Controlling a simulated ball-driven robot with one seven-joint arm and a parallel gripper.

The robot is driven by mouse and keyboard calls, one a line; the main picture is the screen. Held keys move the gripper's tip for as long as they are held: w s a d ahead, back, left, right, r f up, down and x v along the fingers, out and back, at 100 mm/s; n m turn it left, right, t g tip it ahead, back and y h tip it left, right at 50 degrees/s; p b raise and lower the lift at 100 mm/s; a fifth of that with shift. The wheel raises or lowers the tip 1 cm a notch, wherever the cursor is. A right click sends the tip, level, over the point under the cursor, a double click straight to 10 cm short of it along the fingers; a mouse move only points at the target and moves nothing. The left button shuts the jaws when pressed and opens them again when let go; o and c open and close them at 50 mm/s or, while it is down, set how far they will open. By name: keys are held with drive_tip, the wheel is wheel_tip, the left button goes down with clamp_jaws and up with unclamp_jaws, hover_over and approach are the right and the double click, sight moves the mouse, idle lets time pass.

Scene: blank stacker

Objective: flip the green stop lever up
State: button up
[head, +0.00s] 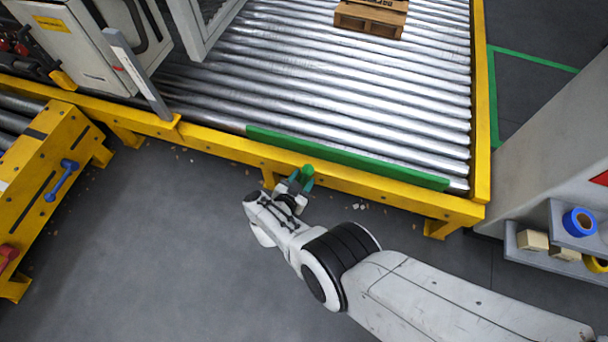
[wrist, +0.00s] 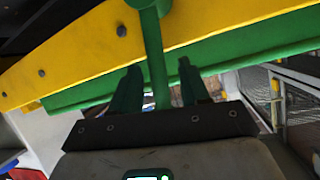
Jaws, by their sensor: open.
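The green stop lever (head: 307,173) stands out from the yellow front beam of the roller conveyor, below the long green stop bar (head: 390,173). In the wrist view the lever (wrist: 154,45) is a green rod with a thicker rounded part at the top edge. My gripper (head: 297,183) is at the lever in front of the beam. In the wrist view my gripper (wrist: 158,70) is open, with one dark finger on each side of the rod. Gaps show between the fingers and the rod. The rod's lower end is hidden behind the gripper body.
The yellow beam (head: 360,187) runs close behind my gripper. A wooden pallet (head: 370,17) lies on the rollers. A yellow frame with a blue lever (head: 62,180) and a red knob (head: 7,254) stands left. Shelves with a blue tape roll (head: 579,222) stand right.

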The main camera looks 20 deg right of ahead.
drive_tip(key=p+v, duration=0.4)
drive_tip(key=v, duration=0.5)
idle(0.4)
